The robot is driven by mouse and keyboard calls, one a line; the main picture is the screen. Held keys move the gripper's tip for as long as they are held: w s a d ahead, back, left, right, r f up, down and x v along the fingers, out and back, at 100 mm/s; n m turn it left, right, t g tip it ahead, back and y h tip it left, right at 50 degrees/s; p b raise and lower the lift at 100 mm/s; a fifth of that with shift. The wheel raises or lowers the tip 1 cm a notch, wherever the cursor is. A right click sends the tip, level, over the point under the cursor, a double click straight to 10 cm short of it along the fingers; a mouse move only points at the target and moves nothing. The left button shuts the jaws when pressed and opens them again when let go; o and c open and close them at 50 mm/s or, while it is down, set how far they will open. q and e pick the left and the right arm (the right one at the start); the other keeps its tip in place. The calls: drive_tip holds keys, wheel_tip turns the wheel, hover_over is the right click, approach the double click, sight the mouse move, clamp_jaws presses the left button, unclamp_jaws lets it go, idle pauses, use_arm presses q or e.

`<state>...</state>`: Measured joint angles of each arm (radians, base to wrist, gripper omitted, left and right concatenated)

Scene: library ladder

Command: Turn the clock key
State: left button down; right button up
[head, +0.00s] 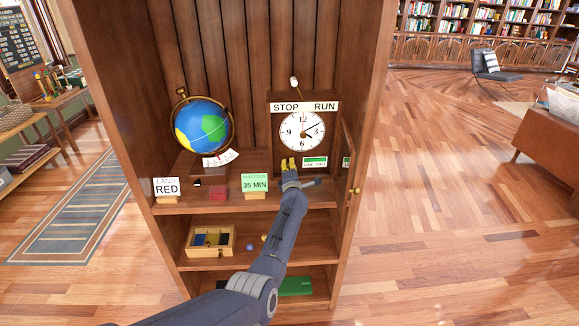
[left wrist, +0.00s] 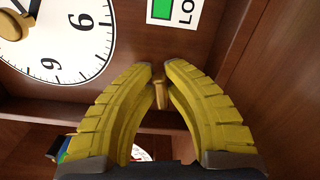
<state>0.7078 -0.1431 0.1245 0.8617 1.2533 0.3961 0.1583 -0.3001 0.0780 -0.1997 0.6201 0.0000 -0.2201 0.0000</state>
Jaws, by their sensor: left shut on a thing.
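The wooden clock (head: 272,140) stands on the cabinet's upper shelf, its white dial (head: 302,131) facing me under a STOP / RUN sign. The dial also shows at upper left in the left wrist view (left wrist: 52,62). My left gripper (head: 288,163) is at the lower front of the clock, below the dial. In the left wrist view its yellow fingers (left wrist: 160,78) are closed around a small brass key (left wrist: 160,92). The key's far end is hidden between the fingertips, and the head view does not show the key clearly. My right gripper is not in view.
The clock's glass door (head: 347,160) hangs open at right. A compartment tray (head: 211,241) is on the shelf below.

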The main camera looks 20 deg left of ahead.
use_arm(q)
drive_tip(key=c, duration=1.4)
unclamp_jaws()
